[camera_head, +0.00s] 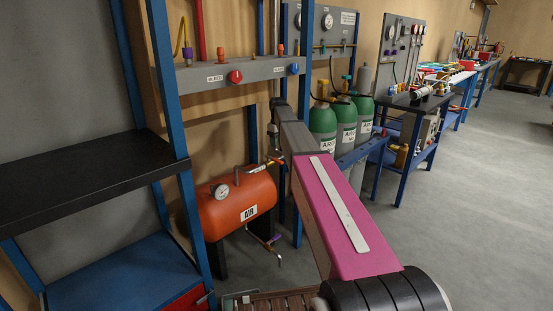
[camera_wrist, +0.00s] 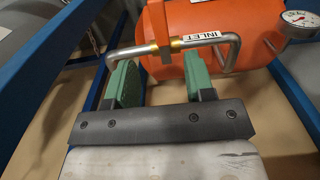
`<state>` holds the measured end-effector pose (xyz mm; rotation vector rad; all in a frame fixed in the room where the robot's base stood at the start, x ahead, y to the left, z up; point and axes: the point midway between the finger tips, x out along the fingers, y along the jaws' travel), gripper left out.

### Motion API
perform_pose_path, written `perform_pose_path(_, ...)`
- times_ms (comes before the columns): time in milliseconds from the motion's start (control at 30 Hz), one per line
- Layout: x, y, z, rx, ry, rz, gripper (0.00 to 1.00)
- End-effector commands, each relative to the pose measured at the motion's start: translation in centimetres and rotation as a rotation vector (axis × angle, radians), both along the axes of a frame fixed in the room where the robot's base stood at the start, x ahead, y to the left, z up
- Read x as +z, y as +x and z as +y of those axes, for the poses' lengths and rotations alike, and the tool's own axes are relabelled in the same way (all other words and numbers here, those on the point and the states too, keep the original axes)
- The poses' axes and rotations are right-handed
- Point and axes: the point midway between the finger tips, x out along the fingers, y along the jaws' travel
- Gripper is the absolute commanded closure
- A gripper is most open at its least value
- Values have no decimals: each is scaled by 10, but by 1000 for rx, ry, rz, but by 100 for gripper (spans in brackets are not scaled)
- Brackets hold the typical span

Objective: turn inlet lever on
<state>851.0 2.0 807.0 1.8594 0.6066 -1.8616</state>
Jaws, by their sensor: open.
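My gripper (camera_wrist: 165,82) is open and empty in the wrist view, with its two green fingers apart. Just beyond the fingertips runs a bent silver pipe (camera_wrist: 127,53) with a white INLET label (camera_wrist: 202,37). An orange lever (camera_wrist: 156,30) stands at a brass fitting on this pipe, level with the gap between the fingers. It is not clearly between them, and I cannot tell whether anything touches. The orange AIR tank (camera_head: 236,206) stands low at left centre in the head view. Its pipework is partly behind my arm there.
A pressure gauge (camera_wrist: 300,18) sits on the tank, right of the pipe. Blue frame posts (camera_head: 167,80) and a black shelf (camera_head: 90,178) stand on the left. Green gas cylinders (camera_head: 323,122) stand behind my arm. The grey floor (camera_head: 460,180) on the right is clear.

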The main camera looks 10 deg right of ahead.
Motion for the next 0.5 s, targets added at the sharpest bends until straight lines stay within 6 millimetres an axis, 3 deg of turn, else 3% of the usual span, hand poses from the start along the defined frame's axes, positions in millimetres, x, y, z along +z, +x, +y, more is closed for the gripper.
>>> perform_pose_path(300, -57, -1, 0, -1, 1, 2, 51)
perform_pose_path(500, -81, 0, 0, -2, 1, 1, 51)
